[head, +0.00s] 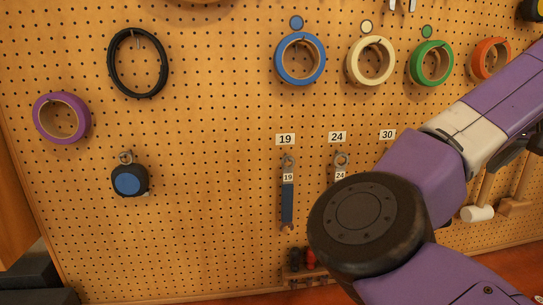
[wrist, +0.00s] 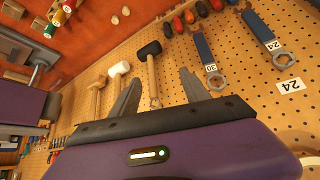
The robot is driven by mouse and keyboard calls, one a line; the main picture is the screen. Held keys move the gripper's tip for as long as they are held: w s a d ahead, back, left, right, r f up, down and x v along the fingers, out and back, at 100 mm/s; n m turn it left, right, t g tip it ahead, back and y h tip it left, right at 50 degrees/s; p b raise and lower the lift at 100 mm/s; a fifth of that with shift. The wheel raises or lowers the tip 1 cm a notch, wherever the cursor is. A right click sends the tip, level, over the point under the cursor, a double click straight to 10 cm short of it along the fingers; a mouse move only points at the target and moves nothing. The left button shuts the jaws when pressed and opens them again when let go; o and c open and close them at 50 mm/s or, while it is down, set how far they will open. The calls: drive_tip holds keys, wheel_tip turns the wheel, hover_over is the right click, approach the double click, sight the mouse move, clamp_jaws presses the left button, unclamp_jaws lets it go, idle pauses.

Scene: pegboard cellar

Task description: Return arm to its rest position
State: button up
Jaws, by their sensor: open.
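My purple arm crosses the right side of the head view, with a round black joint low in the middle. My gripper does not show in the head view. In the wrist view my gripper (wrist: 160,92) shows two grey fingers spread apart, with nothing between them that it holds. A black-headed mallet (wrist: 151,72) hangs on the pegboard beyond the gap between the fingers. The pegboard (head: 215,190) fills most of the head view.
Tape rolls in purple (head: 61,118), blue (head: 300,59), cream (head: 370,62), green (head: 431,63) and orange (head: 490,59) hang on the board. A black ring (head: 137,63), a tape measure (head: 129,179) and a wrench (head: 288,200) hang there too. My arm hides the lower right.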

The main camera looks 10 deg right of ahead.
drive_tip(key=d+r+m+t+h+b, duration=0.1)
drive_tip(key=d+r+m+t+h, duration=0.4)
drive_tip(key=d+h, duration=0.5)
drive_tip(key=s+a+f+n+t+y+b, duration=0.1)
drive_tip(key=s+a+f+n+t+y, duration=0.2)
drive_tip(key=a+f, duration=0.45)
drive_tip(key=s+a+f+n+t+y+b, duration=0.2)
drive_tip(key=s+a+f+n+t, duration=0.15)
drive_tip(key=a+f, duration=0.4)
drive_tip(key=s+a+f+n+t+y+b, duration=0.15)
drive_tip(key=a+f+n+t, duration=0.25)
drive_tip(key=a+f, duration=0.4)
drive_tip(key=s+a+f+g+y+b, duration=0.1)
drive_tip(key=s+a+f, duration=0.3)
drive_tip(key=s+f, duration=0.4)
drive_tip(key=s+a+f+m+g+y+b, duration=0.1)
drive_tip(key=s+a+f+g+y+b, duration=0.1)
drive_tip(key=s+f, duration=0.7)
drive_tip(key=s+a+f+g+y+b, duration=0.1)
drive_tip(key=s+a+f+g+y, duration=0.2)
drive_tip(key=s, duration=1.3)
drive_tip(key=a+f+g, duration=0.1)
drive_tip(key=a+f, duration=0.2)
drive_tip(key=f, duration=0.2)
drive_tip(key=shift+a+f+m, duration=0.25)
drive_tip(key=shift+a+m, duration=0.1)
drive_tip(key=shift+a, duration=0.05)
